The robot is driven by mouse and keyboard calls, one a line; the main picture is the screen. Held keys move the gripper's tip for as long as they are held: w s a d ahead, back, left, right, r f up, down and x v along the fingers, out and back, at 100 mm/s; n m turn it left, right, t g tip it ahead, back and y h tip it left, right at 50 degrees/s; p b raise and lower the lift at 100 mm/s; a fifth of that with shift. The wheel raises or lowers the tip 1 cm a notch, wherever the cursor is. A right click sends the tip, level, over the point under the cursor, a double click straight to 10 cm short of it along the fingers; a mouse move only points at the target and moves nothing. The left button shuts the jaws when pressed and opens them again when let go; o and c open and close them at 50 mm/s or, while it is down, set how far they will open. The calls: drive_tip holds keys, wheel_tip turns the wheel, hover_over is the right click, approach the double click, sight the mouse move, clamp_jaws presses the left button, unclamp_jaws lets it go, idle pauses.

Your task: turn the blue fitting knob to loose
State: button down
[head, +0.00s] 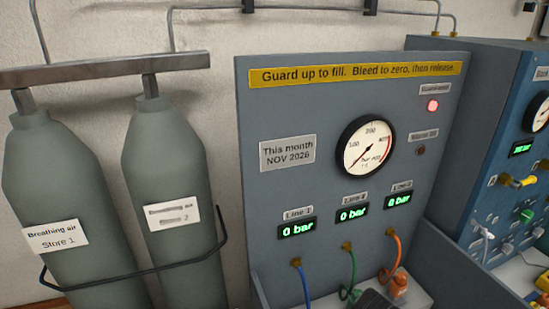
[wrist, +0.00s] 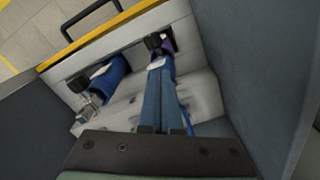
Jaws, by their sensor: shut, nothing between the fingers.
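My gripper (wrist: 162,75) shows in the wrist view, reaching up from the dark bar at the bottom edge. Its two blue-grey fingers lie together with nothing between them. I cannot tell which part is the blue fitting knob. My gripper is not in the head view.
In the head view a grey panel (head: 335,110) carries a gauge (head: 365,146), several displays reading 0 bar, and blue (head: 304,285), green and orange hoses. Two grey bottles (head: 165,150) stand left; a blue bench (head: 480,130) stands right. Dark walls flank the holder in the wrist view.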

drive_tip(key=shift+s, duration=0.15)
drive_tip(key=shift+s+d+r+p, duration=0.1)
drive_tip(key=shift+s+p, duration=0.2)
drive_tip(key=shift+p, duration=0.35)
wheel_tip(320, 180, up, 6)
drive_tip(key=p, duration=0.6)
